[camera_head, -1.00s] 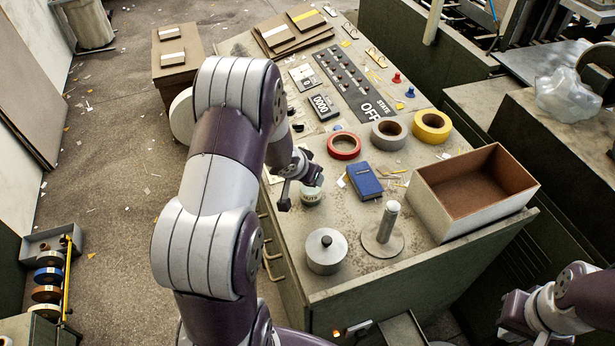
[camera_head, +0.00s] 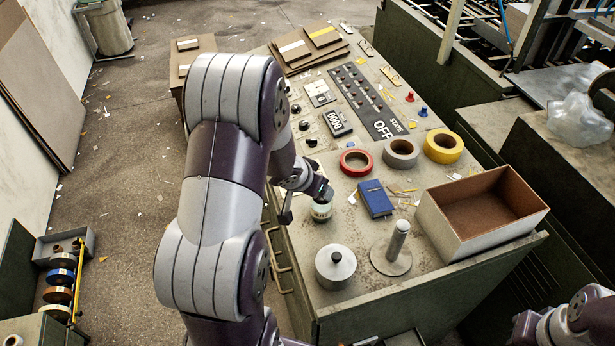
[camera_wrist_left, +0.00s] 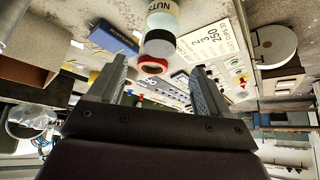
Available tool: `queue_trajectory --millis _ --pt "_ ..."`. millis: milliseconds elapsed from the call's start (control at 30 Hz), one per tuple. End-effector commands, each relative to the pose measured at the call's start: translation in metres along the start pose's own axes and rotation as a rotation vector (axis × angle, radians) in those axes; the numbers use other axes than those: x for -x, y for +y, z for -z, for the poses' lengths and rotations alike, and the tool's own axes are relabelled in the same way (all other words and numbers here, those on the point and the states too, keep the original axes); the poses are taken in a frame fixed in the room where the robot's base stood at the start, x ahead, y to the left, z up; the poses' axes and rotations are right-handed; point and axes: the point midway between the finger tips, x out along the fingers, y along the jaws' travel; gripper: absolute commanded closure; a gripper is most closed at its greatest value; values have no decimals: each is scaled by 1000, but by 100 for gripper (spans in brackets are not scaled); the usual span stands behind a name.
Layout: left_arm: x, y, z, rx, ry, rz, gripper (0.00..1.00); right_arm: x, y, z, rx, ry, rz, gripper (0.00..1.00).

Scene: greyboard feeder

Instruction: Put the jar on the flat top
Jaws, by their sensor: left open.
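The jar (camera_head: 321,209), pale with a dark lid, stands upright on the near left part of the console's flat top (camera_head: 345,225). In the left wrist view the jar (camera_wrist_left: 161,22) shows a "NUTS" label and appears upside down, just beyond the fingertips and between their lines. My left gripper (camera_head: 306,203) is open beside the jar in the head view, partly covering it. In the left wrist view the two fingers of my left gripper (camera_wrist_left: 158,68) are apart with nothing between them. Whether a finger touches the jar I cannot tell.
A metal canister (camera_head: 335,267) and a spindle on a round base (camera_head: 391,256) stand near the front edge. A blue notebook (camera_head: 375,199), a red tape roll (camera_head: 356,162) and an open box (camera_head: 480,215) are to the right. Some flat top between them is clear.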

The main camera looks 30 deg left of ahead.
Motion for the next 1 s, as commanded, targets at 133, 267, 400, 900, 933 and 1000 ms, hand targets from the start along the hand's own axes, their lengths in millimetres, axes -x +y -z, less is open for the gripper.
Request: queue_trajectory --millis 133,267,400,900,933,1000 --pt "35 0 3 1 1 1 22 18 0 2 0 0 0 100" --pt "50 0 2 0 1 0 22 24 0 3 0 0 0 100" --pt "59 4 1 -5 -12 23 22 25 0 3 0 0 0 100" --pt "143 121 -91 -38 -455 -18 22 24 0 3 0 0 0 100" --pt "143 122 -92 -38 -458 -20 22 24 0 3 0 0 0 100" --pt "143 122 -92 -36 -458 -20 22 24 0 3 0 0 0 100"
